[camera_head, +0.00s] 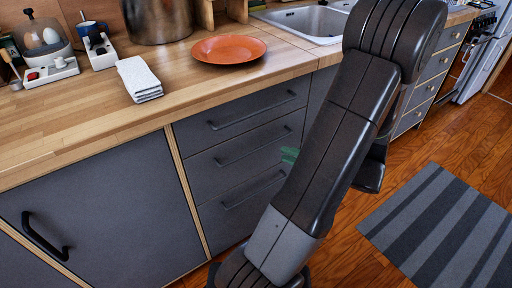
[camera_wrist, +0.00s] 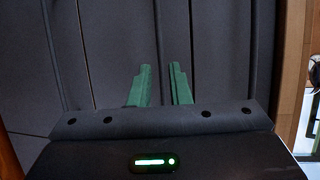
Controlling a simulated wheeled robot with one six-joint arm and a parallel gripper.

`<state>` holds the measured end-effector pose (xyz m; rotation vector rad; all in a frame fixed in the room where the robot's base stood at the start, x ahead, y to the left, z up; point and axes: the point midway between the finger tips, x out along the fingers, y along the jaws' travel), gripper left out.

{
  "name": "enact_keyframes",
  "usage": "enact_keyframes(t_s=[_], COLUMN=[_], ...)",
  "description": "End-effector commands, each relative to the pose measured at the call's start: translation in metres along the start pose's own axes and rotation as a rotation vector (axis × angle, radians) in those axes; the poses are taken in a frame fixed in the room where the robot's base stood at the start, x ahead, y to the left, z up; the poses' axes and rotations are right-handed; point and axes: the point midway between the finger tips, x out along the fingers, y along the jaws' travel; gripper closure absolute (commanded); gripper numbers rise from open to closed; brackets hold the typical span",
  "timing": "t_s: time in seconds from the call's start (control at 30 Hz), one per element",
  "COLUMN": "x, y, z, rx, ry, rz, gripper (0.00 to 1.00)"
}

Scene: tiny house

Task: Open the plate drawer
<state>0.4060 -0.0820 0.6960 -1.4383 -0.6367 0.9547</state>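A stack of three dark grey drawers stands under the counter, all shut. The top drawer (camera_head: 240,112), middle drawer (camera_head: 235,152) and bottom drawer (camera_head: 240,195) each have a long dark bar handle. Nothing shows which one holds plates. My gripper's green fingertip (camera_head: 289,155) shows near the right side of the stack, mostly hidden behind my arm. In the wrist view my gripper (camera_wrist: 160,66) is open, facing the drawer fronts. One dark bar handle (camera_wrist: 157,35) runs in line with the gap between its fingers. I cannot tell whether they touch it.
The wooden counter (camera_head: 85,122) holds an orange plate (camera_head: 229,50), a folded white towel (camera_head: 139,79) and a large pot (camera_head: 157,20). A grey cabinet door (camera_head: 110,215) is to the left. A striped rug (camera_head: 440,225) lies on the wooden floor to the right.

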Motion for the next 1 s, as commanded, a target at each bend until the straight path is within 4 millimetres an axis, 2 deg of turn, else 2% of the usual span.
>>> enact_keyframes(t_s=[0.03,0.3,0.5,0.7,1.0], x=[0.011,0.06,0.087,0.099,0.1], y=[0.002,0.001,0.001,0.0,0.0], z=[0.001,0.001,0.001,0.0,0.0], rx=[0.0,-0.001,0.0,0.0,0.0], ry=[-0.004,-0.004,-0.003,0.0,0.001], rz=[0.001,0.001,0.0,0.001,0.0], gripper=[0.83,0.83,0.83,0.83,0.83])
